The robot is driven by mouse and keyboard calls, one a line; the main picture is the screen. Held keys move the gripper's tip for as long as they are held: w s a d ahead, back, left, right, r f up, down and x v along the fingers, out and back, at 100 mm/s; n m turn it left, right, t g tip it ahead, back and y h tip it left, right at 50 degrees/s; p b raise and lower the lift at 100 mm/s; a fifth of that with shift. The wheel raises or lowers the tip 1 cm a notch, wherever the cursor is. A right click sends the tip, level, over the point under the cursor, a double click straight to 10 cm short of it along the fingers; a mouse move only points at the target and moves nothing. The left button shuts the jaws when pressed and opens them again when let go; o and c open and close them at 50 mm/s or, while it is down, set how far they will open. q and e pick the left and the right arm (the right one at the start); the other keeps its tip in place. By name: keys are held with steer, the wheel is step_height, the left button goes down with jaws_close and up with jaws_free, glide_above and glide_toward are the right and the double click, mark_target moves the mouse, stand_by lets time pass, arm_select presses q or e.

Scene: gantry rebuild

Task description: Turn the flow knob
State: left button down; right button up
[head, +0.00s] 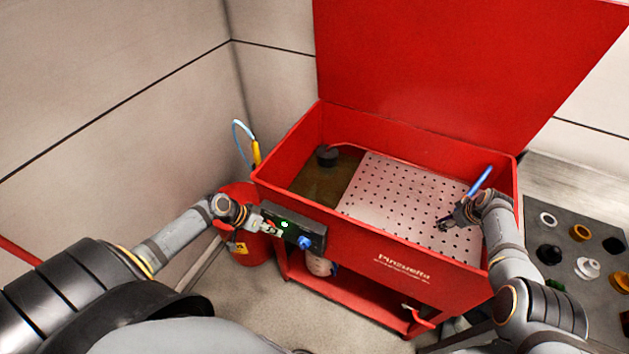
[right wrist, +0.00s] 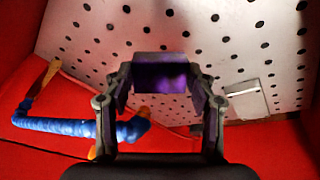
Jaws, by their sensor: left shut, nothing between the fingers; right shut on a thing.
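A black control box (head: 296,229) is on the front of the red parts washer, near its left corner. It has a blue knob (head: 305,242) at its lower right and a small green light. My left gripper (head: 268,228) is shut and empty at the left end of the box, left of the blue knob; whether it touches the box is unclear. My right gripper (head: 446,221) is over the perforated tray, shut on a small dark purple block, which shows between its fingers in the right wrist view (right wrist: 160,75).
The red washer (head: 370,245) has its lid raised and a perforated light tray (head: 395,195) inside. A dark mat (head: 565,235) with several round parts lies at right. A red cylinder (head: 247,247) stands left.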

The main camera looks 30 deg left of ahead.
mark_target(308, 245)
arm_select(q)
steer(key=shift+w+d+f, duration=0.2)
steer(key=shift+d+f, duration=0.2)
steer(key=shift+d, duration=0.55)
steer(key=shift+w+d+f, duration=0.15)
steer(key=shift+d+f, duration=0.25)
steer(key=shift+d, duration=0.5)
steer(key=shift+w+d+f, duration=0.2)
steer(key=shift+d+f, duration=0.2)
steer(key=shift+d, duration=0.55)
steer(key=shift+d+r+m+y, duration=0.25)
steer(key=shift+d+y, duration=0.25)
steer(key=shift+y, duration=0.6)
steer(key=y, duration=0.1)
steer(key=d+y, duration=0.1)
steer(key=y, duration=0.1)
steer(key=shift+d+r+m, duration=0.25)
steer(key=shift+d+m, duration=0.05)
steer(key=shift+m, duration=0.05)
steer(key=shift+d+y, duration=0.3)
steer(key=shift+d, duration=0.2)
steer(key=shift+d+f, duration=0.15)
steer(key=shift+d, duration=0.45)
